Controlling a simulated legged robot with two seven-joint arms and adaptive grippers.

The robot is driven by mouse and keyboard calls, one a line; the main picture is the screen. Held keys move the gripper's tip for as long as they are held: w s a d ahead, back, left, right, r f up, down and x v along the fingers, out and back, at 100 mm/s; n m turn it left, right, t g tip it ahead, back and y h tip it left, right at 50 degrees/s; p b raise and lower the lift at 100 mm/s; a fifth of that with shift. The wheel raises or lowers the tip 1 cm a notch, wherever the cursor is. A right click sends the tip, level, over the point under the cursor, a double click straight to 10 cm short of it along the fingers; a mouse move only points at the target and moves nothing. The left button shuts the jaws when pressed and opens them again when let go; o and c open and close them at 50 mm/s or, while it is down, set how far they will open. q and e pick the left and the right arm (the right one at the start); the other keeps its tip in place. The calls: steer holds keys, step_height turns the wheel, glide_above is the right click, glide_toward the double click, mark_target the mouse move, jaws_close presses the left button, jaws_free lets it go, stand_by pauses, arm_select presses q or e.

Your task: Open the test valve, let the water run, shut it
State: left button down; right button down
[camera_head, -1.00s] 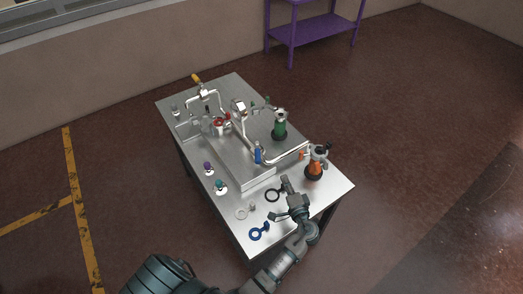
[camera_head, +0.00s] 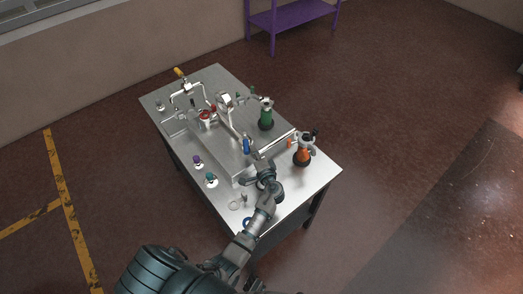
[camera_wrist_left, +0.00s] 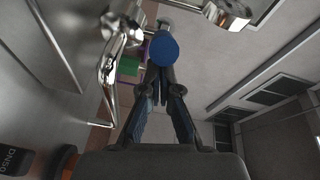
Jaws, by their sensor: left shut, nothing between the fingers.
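A small valve with a blue handle (camera_head: 246,145) stands on the pipework at the near end of the steel tray on the table. In the left wrist view a round blue end (camera_wrist_left: 163,48) shows just beyond the fingertips, apparently the same handle. My left gripper (camera_head: 262,168) is just on the near side of it, shut and empty. Its fingers (camera_wrist_left: 166,80) lie close together in the wrist view. I cannot tell whether they touch the blue part. No running water can be made out. My right gripper is out of view.
Purple-topped (camera_head: 197,161) and teal-topped (camera_head: 211,180) items stand at the left edge.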

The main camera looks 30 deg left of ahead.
arm_select(q)
steer(key=shift+a, duration=0.1)
steer(key=shift+d, duration=0.45)
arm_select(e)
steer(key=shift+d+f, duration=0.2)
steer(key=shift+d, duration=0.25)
arm_select(q)
steer(key=shift+r, duration=0.1)
